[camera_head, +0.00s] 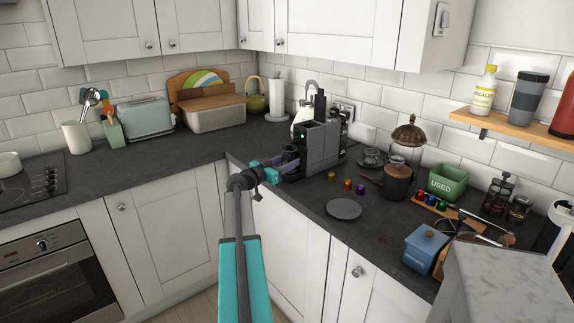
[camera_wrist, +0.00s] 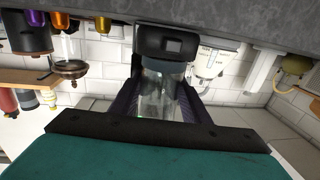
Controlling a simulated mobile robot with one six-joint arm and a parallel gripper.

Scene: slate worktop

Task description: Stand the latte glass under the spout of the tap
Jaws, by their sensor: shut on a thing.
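The latte glass (camera_wrist: 160,92) is clear and shows in the wrist view between the two dark purple fingers of my gripper (camera_wrist: 165,105). My gripper is shut on it. In the head view my gripper (camera_head: 284,167) reaches in at the front of the grey coffee machine (camera_head: 318,148), and I cannot make out the glass there. A black block with a small recessed panel (camera_wrist: 165,42) lies just beyond the glass in the wrist view, which is upside down. I cannot tell whether the glass touches it. The spout of the tap is not clearly visible.
A dark round plate (camera_head: 344,209) and several coloured capsules (camera_head: 347,184) lie on the worktop to the right. A dark canister (camera_head: 397,182), a green bin (camera_head: 447,182) and a blue box (camera_head: 424,250) stand farther right. The worktop left of the machine is fairly clear.

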